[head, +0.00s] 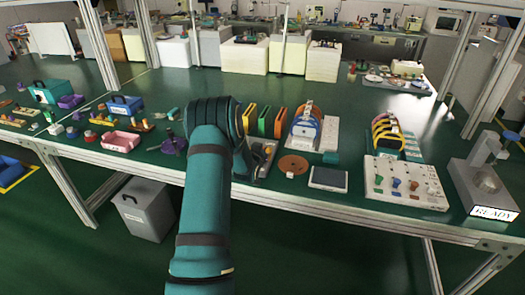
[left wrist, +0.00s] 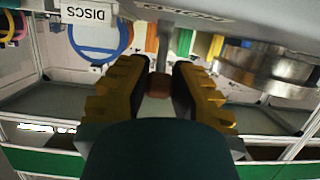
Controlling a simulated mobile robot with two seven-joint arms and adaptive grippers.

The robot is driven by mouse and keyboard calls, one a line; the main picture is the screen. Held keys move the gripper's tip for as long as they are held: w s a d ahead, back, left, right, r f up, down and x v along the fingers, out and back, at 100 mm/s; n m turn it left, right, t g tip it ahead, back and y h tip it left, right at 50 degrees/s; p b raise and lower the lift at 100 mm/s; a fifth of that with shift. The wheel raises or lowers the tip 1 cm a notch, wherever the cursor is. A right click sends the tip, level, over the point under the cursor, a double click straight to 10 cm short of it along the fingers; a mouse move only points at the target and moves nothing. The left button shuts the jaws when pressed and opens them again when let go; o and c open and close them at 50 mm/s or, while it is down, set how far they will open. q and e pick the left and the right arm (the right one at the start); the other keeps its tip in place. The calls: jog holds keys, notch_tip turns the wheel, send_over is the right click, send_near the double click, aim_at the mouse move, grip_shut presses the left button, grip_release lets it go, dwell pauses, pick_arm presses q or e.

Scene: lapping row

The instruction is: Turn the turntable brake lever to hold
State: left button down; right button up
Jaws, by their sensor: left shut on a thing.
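My left gripper (left wrist: 160,76) shows in the left wrist view with its two yellow ridged fingers around a brown-orange knob (left wrist: 158,86) at the end of a thin metal rod (left wrist: 163,48). It is shut on this knob, which looks like the brake lever's end. A round metal drum (left wrist: 272,66), perhaps the turntable, is to the right of the fingers. I cannot read the lever's marked position. My right gripper is in neither view.
Beside my arm on the green bench (head: 345,107) are a brown disc (head: 293,165), a grey-topped pad (head: 328,178) and racks of coloured plates. A white board with coloured pegs (head: 405,185) and a grey machine reading READY (head: 494,213) stand right. A DISCS label (left wrist: 86,14) shows near the gripper.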

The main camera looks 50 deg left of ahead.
pick_arm(q)
jog(key=shift+f, duration=0.1)
jog(key=c, duration=0.8)
grip_release()
jog(key=shift+w, duration=0.1)
jog(key=v, duration=1.2)
